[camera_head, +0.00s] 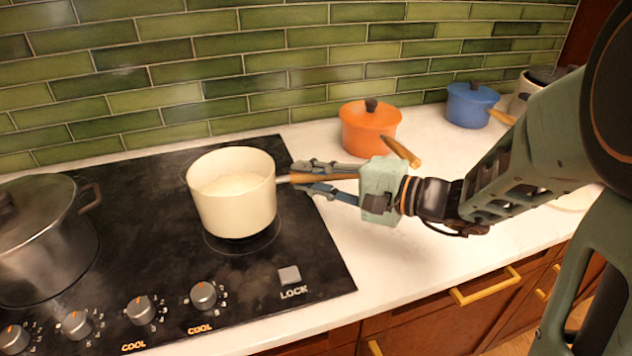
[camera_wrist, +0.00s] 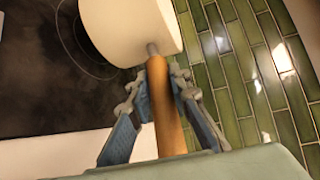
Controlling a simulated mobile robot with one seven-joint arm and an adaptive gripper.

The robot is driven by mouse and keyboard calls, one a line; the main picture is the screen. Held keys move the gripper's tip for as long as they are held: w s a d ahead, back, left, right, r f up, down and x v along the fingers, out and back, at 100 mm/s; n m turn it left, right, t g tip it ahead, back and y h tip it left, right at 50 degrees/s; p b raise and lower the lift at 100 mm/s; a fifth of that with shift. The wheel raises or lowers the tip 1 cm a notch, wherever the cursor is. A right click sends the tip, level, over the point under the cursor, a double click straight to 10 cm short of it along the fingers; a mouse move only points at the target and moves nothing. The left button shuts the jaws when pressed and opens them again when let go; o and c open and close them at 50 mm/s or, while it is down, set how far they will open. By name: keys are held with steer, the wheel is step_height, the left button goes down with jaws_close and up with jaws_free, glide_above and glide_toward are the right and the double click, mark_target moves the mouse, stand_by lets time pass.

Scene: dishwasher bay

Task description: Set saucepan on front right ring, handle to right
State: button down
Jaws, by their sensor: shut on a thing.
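The cream saucepan (camera_head: 232,205) is over the right side of the black hob (camera_head: 130,235), upright, with its wooden handle (camera_head: 325,177) pointing right. My gripper (camera_head: 300,178) is shut on the handle, its fingers on either side. The front right ring (camera_head: 243,243) shows partly below the pan, and the pan hides the rest. I cannot tell whether the pan's base touches the hob. In the wrist view the pan (camera_wrist: 128,28) is at the top, with the handle (camera_wrist: 166,115) running between my gripper's fingers (camera_wrist: 161,82).
A steel pot (camera_head: 40,245) stands at the hob's left. An orange pot (camera_head: 368,132) with a wooden handle stands behind my gripper, and a blue pot (camera_head: 470,107) farther right. Knobs (camera_head: 203,295) line the hob's front. The white counter (camera_head: 400,270) right of the hob is clear in front.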

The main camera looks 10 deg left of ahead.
steer(key=shift+w+a+f, duration=0.2)
steer(key=shift+a, duration=0.05)
steer(key=shift+w+a+f+b, duration=0.1)
steer(key=shift+a+f+b, duration=0.1)
steer(key=shift+f+b, duration=1.2)
steer(key=shift+f, duration=0.5)
steer(key=c, duration=1.8)
jaws_free()
steer(key=shift+p, duration=0.3)
steer(key=v, duration=1.2)
steer(key=shift+d, duration=0.1)
